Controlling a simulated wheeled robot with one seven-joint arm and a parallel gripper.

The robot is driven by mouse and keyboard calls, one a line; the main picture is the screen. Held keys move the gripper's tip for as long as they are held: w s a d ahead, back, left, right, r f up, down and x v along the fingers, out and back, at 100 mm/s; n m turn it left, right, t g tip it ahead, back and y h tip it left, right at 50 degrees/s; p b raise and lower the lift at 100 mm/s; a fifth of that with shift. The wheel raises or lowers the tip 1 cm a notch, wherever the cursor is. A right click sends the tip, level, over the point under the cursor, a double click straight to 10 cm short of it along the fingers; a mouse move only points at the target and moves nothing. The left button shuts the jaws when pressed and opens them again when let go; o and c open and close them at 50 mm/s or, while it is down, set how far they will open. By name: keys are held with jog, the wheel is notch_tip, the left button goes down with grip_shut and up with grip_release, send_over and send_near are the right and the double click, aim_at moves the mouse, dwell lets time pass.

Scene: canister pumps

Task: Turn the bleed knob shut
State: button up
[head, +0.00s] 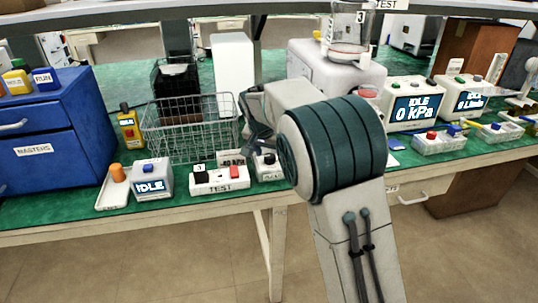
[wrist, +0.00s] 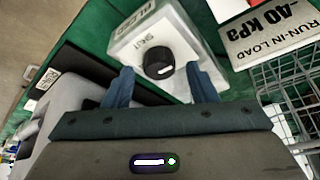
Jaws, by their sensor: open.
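The bleed box is a small white box (wrist: 185,38) with a black round knob (wrist: 158,62) on top. Lettering that reads like "SHUT" is printed beside the knob, and a label at the box's far edge is hard to read. In the head view the box (head: 268,172) stands near the bench's front edge, partly hidden by my arm. My gripper (wrist: 158,68) is open, with one blue-grey finger on each side of the knob in the wrist view. I cannot tell whether the fingers touch it. In the head view my gripper (head: 257,143) is above and behind the box.
A white TEST box (head: 220,180) with black and red buttons stands just left. A "-40 kPa" sign (wrist: 270,30) and a wire basket (head: 190,128) are close behind. A pump with a glass jar (head: 348,45) and gauge displays (head: 413,108) stand to the right.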

jog(key=shift+w+f, duration=0.15)
jog(key=shift+f, duration=0.25)
jog(key=c, duration=1)
jog(key=shift+r, duration=0.1)
